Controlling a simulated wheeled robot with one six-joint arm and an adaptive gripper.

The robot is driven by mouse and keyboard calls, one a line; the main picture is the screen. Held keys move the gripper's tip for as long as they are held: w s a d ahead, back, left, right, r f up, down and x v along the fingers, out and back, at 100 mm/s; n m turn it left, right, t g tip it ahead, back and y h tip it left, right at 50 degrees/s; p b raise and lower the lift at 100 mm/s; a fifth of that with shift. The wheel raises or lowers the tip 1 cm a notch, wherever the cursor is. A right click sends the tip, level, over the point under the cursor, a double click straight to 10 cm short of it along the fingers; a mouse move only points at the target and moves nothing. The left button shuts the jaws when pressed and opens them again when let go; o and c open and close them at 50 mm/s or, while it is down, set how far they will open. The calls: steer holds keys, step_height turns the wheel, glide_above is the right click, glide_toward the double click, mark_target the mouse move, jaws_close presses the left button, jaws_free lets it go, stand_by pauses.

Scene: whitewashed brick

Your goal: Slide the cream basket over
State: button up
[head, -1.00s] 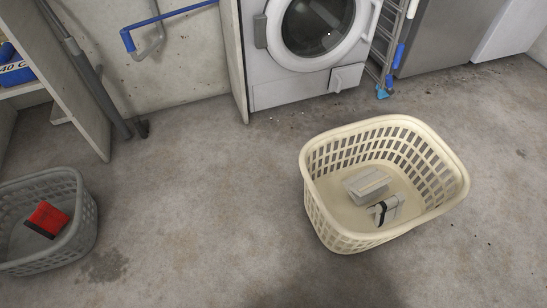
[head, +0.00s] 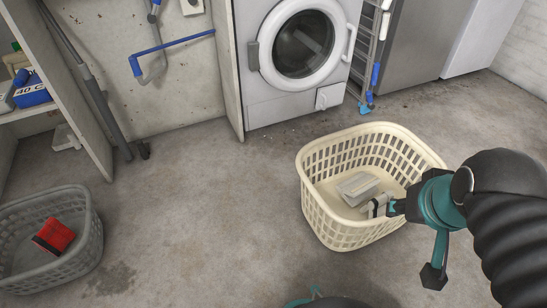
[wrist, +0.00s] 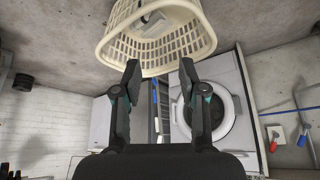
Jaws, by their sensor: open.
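The cream basket (head: 322,212) stands upright on the concrete floor, right of centre in the head view. It holds a pale grey box-like item and another pale item with a dark band, partly hidden by my gripper. My gripper (head: 414,243) is open and empty, over the basket's right, near side in the head view. In the wrist view the basket (wrist: 125,48) fills the upper middle, and my spread fingertips (wrist: 160,64) are close to its lower edge in the picture. I cannot tell whether they touch it.
A grey basket (head: 85,254) with a red item (head: 54,236) stands at the left. A washing machine (head: 256,100) and a folded ladder-like rack (head: 364,65) stand behind the cream basket. The floor (head: 200,200) between the two baskets is clear.

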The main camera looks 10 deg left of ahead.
steer(key=shift+a, duration=0.15)
steer(key=shift+o, duration=0.6)
steer(key=w+a+f+n+g+p, duration=0.15)
steer(key=w+a+p, duration=0.25)
steer(key=w, duration=0.5)
steer(key=w+a+n+g+p, duration=0.2)
steer(key=w+a+n+p, duration=0.15)
steer(key=w, duration=0.65)
steer(key=w+a+f+n+p, duration=0.1)
steer(key=w+a+f+p, duration=0.1)
steer(key=w+a+f, duration=0.2)
steer(key=w+a+f+n+g+p, duration=0.1)
steer(key=w+a+f+p, duration=0.2)
steer(key=a+f, duration=0.4)
step_height(320, 180, down, 4)
steer(key=shift+w+f+h, duration=0.15)
steer(key=shift+w+h, duration=0.25)
steer(key=shift+w, duration=0.05)
